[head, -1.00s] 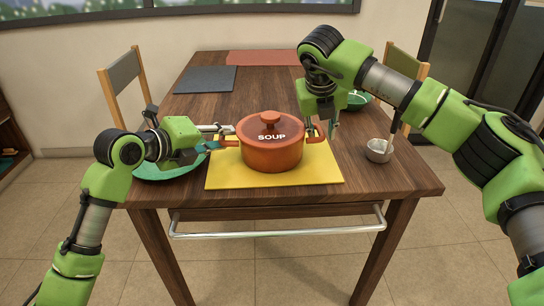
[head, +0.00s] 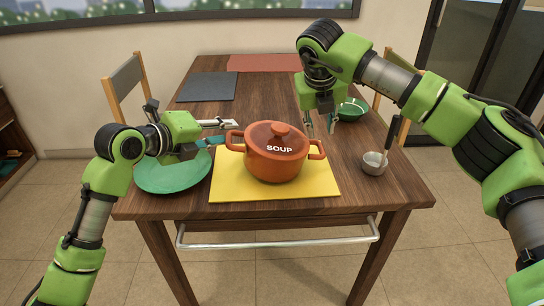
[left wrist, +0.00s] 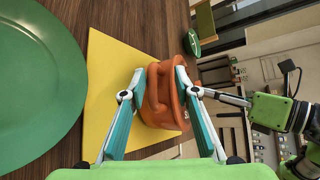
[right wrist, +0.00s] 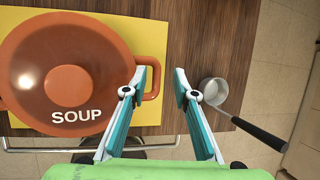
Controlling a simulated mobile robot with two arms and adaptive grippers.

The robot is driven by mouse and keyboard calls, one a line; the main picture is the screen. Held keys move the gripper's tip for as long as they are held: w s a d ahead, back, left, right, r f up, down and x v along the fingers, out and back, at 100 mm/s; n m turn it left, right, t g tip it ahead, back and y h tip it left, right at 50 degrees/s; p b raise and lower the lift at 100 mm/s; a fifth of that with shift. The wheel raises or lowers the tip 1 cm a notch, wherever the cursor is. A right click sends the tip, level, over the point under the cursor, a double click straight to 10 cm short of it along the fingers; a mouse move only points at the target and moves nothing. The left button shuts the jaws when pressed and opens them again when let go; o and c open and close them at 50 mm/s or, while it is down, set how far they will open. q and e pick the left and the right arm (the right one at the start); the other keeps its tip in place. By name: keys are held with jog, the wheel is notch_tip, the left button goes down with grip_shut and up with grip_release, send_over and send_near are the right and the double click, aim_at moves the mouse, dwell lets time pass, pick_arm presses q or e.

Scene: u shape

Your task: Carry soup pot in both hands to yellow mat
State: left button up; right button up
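The orange soup pot (head: 276,160), lidded and marked SOUP, sits upright on the yellow mat (head: 235,188). My left gripper (head: 229,132) is open and empty, just left of the pot's left handle (head: 235,138). In the left wrist view my left gripper (left wrist: 160,75) has its fingers spread, with the pot (left wrist: 157,105) ahead between them. My right gripper (head: 321,128) is open above and behind the pot's right handle (head: 317,148). In the right wrist view my right gripper (right wrist: 164,75) is empty, its left finger overlapping the handle's edge; contact cannot be told.
A green plate (head: 170,178) lies left of the mat. A small metal ladle or pan (head: 374,163) with a dark handle stands right of it. A green bowl (head: 352,110) is behind. Grey (head: 208,84) and red (head: 262,62) mats lie at the far end. The middle table is clear.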

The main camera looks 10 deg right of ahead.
jog(key=s+a+r+p, duration=0.1)
jog(key=s+r+p, duration=0.1)
jog(key=r+p, duration=0.9)
jog(key=s+a+r+p, duration=0.1)
jog(key=s+r+p, duration=0.1)
jog(key=r+p, duration=1)
notch_tip(320, 180, up, 11)
jog(key=shift+s+a+r, duration=0.15)
jog(key=shift+s, duration=0.15)
